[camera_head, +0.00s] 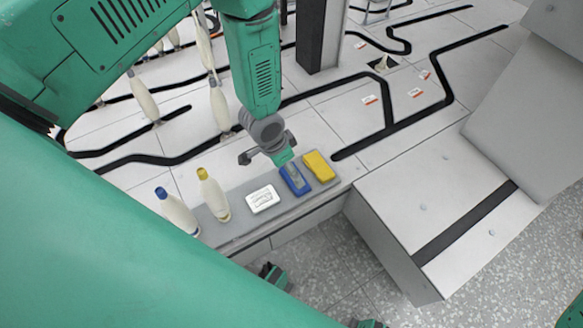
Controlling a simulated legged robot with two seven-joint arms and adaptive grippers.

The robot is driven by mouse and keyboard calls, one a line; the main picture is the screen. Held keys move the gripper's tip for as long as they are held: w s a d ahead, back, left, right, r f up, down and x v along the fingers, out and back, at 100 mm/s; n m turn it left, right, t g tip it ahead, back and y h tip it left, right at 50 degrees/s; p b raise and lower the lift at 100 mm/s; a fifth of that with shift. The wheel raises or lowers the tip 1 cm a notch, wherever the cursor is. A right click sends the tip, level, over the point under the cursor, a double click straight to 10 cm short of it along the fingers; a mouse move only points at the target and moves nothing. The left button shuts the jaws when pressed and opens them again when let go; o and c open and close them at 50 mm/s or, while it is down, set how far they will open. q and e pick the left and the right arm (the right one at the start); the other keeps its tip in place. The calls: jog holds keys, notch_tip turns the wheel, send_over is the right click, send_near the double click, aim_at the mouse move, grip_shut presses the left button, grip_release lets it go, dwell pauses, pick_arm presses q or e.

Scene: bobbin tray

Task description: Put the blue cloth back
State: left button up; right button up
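The blue cloth (302,187) lies on the grey strip at the front edge of the white worktop, between a white packet and a yellow block. My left arm reaches down from above, and my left gripper (291,171) is right over the blue cloth, covering its middle. It is touching the cloth or very close to it. The gripper is small and seen from above, so I cannot tell whether its fingers are open or shut on the cloth. My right gripper is not clearly in view.
A white packet (263,198) lies left of the cloth and a yellow block (319,166) right of it. Two bobbins, yellow-topped (214,195) and blue-topped (177,210), stand further left. A grey post (311,35) rises behind. A white cabinet (425,215) stands at right.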

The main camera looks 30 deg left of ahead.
pick_arm(q)
jog(key=p+v, duration=0.1)
jog(key=v, duration=0.3)
jog(key=shift+r, duration=0.2)
dwell(0.3)
